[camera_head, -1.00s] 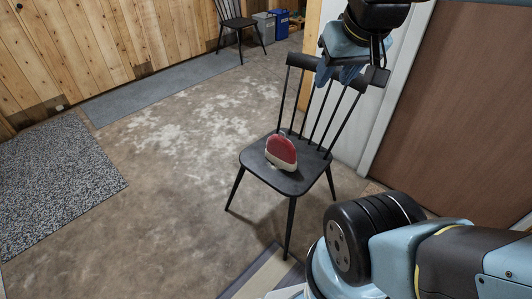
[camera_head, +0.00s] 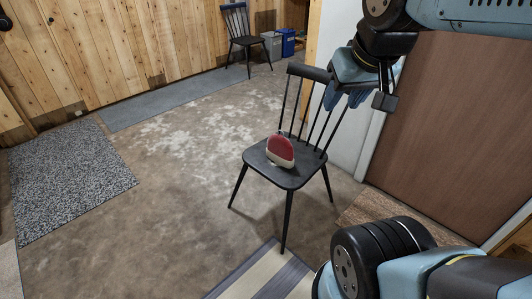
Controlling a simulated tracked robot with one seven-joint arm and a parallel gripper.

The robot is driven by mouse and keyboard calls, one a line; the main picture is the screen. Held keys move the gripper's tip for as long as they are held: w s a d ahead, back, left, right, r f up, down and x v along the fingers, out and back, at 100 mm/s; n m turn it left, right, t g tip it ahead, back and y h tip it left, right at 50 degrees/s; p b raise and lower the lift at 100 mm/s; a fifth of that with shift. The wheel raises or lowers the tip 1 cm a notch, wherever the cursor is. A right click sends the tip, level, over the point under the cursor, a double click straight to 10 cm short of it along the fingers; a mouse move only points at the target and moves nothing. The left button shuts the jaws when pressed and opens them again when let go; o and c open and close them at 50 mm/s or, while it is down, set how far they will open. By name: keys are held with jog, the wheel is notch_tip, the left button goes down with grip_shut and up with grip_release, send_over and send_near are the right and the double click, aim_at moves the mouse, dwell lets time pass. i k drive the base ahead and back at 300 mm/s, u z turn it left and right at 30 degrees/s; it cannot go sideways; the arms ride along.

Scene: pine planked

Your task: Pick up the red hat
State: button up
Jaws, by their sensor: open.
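A red hat (camera_head: 281,148) with a pale cream edge sits on the seat of a black wooden chair (camera_head: 258,160) near the middle of the view. It leans upright on the seat, apart from the chair's spindle back. My gripper (camera_head: 345,100), with blue fingers, is up at the right, above and to the right of the hat, in front of the chair's backrest in the picture. It is open and holds nothing that I can see. The gripper's fingertips are small and partly overlap the chair back.
A second black chair (camera_head: 244,40) stands far back by the plank wall, beside grey and blue bins (camera_head: 284,43). A brown door (camera_head: 460,120) is at right. Flat rugs (camera_head: 70,185) lie at left. The concrete floor left of the near chair is clear.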

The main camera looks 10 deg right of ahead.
aim_at(279, 150)
jog(key=z, duration=0.2)
jog(key=i, duration=0.85)
jog(key=u, duration=0.1)
